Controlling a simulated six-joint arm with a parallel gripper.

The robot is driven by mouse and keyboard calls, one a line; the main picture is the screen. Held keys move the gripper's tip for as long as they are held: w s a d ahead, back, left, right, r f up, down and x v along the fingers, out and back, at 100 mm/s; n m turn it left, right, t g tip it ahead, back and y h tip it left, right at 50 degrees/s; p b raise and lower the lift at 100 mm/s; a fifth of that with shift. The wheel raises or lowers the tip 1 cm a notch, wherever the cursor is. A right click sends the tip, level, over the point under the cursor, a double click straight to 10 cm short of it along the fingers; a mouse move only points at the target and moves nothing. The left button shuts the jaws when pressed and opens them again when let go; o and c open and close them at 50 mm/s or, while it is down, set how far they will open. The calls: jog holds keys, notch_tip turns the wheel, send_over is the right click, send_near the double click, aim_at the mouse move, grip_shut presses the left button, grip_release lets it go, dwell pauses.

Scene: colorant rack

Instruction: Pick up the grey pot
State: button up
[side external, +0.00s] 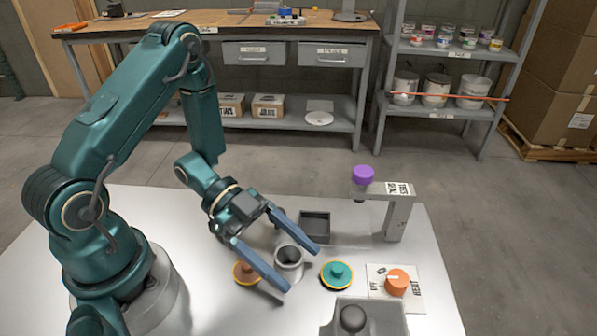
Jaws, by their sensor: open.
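The grey pot (289,271), a small light-grey cup with a dark opening, stands upright on the metal table in the side external view. My gripper (303,268) is open, with its two long blue fingers spread wide and pointing down to the right. In the picture the pot shows between the two fingers, apart from both as far as I can see. I cannot tell from this one view how high the fingertips are above the table.
A brown disc (246,273) and a teal knobbed disc (337,274) flank the pot. A dark square tray (315,227) lies behind it. An orange knob (397,281), a grey block with a dark ball (352,319) and a bracket (397,215) with a purple knob stand right.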

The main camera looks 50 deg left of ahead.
jog(key=shift+w+d+f, duration=0.1)
jog(key=shift+d+f, duration=0.05)
jog(key=shift+d, duration=0.25)
grip_shut()
